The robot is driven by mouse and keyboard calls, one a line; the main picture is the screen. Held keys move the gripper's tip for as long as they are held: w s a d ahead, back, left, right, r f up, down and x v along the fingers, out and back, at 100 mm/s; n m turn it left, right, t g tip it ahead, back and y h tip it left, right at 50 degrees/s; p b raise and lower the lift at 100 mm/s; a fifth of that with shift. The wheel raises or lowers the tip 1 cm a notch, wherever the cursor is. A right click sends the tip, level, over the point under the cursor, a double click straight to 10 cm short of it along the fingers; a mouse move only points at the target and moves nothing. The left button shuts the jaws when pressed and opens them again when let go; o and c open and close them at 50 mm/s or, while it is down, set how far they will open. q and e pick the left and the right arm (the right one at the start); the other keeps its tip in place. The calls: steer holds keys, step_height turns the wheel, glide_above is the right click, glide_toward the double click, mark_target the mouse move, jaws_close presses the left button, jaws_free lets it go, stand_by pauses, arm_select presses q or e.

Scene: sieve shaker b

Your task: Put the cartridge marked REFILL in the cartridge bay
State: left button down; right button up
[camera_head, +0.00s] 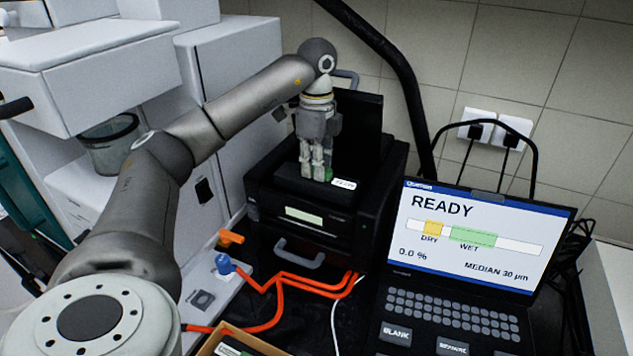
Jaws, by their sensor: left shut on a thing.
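My left gripper (318,176) points down over the top of the black printer-like machine (318,240). It is shut on a dark cartridge with a white label (343,183), whose print is too small to read. A bit of green shows beside the fingertips. The cartridge is at the top opening of the machine, below the raised black lid (359,130). The bay itself is hidden by the cartridge and gripper, so I cannot tell how deep the cartridge sits. My right gripper is not in view.
A laptop showing READY (480,235) stands at the right. Orange tubing (300,288) runs along the bench in front of the machine. A thick black hose (390,70) rises behind it.

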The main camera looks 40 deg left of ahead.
arm_select(q)
step_height(320, 180, down, 3)
steer(key=shift+s+f+p, duration=0.1)
steer(key=shift+p, duration=0.25)
steer(key=shift+f, duration=0.5)
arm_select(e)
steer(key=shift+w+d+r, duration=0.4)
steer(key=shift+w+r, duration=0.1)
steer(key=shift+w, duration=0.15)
arm_select(q)
steer(key=c, duration=1.3)
jaws_free()
steer(key=shift+f, duration=0.15)
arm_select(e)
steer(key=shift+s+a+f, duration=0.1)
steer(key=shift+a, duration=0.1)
